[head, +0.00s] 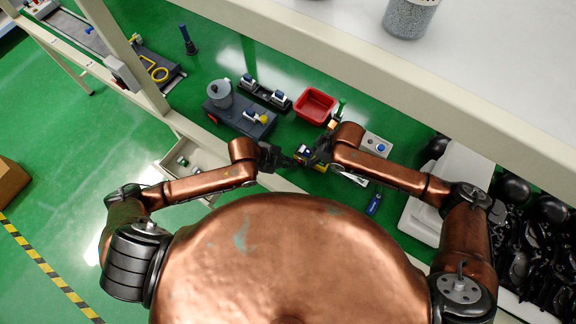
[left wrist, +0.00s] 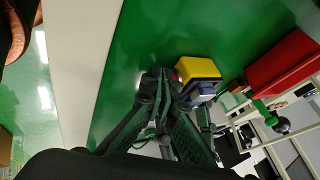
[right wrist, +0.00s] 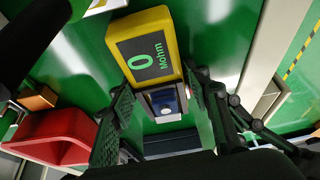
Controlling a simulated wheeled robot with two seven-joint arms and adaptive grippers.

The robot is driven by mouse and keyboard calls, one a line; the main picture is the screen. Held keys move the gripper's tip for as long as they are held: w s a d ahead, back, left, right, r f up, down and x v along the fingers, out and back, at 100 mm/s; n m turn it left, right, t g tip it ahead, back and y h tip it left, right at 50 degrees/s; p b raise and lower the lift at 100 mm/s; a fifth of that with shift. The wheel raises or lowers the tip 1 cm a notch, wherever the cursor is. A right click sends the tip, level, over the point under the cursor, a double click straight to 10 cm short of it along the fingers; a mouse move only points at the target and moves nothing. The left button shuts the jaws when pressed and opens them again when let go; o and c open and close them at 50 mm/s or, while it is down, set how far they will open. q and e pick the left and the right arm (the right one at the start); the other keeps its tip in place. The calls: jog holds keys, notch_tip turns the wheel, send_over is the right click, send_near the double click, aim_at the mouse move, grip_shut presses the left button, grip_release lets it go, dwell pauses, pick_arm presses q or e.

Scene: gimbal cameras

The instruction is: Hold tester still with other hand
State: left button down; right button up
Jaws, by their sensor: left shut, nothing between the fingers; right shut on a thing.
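The tester (right wrist: 143,48) is a yellow-framed box with a dark face reading "0 Mohm" in green in the right wrist view. Below its face is a grey part with a blue panel. My right gripper (head: 312,158) is shut on the tester, its fingers on either side of the lower part. In the left wrist view the tester (left wrist: 198,68) shows yellow, just beyond my left fingertips. My left gripper (left wrist: 160,82) is shut and empty, beside the tester on its left in the head view. Whether the fingertips touch it cannot be told.
A red bin (head: 316,105) stands behind the grippers on the green surface. A grey-blue fixture (head: 240,117) with a metal pot (head: 220,94) is at the back left. A white panel with a blue button (head: 378,146) and a blue item (head: 374,204) lie right. A shelf edge crosses above.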

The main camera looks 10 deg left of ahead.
pick_arm(q)
jog(key=shift+w+d, duration=0.3)
jog(key=shift+w, duration=0.6)
pick_arm(e)
jog(key=shift+a, duration=0.1)
jog(key=shift+s, duration=0.1)
pick_arm(q)
jog(key=s, duration=0.1)
jog(key=s+a, duration=0.2)
jog(key=s, duration=0.1)
jog(key=shift+s+r, duration=0.1)
jog(key=shift+r, duration=0.1)
jog(key=v, duration=0.9)
jog(key=shift+r, duration=0.2)
pick_arm(e)
jog(key=o, duration=1.3)
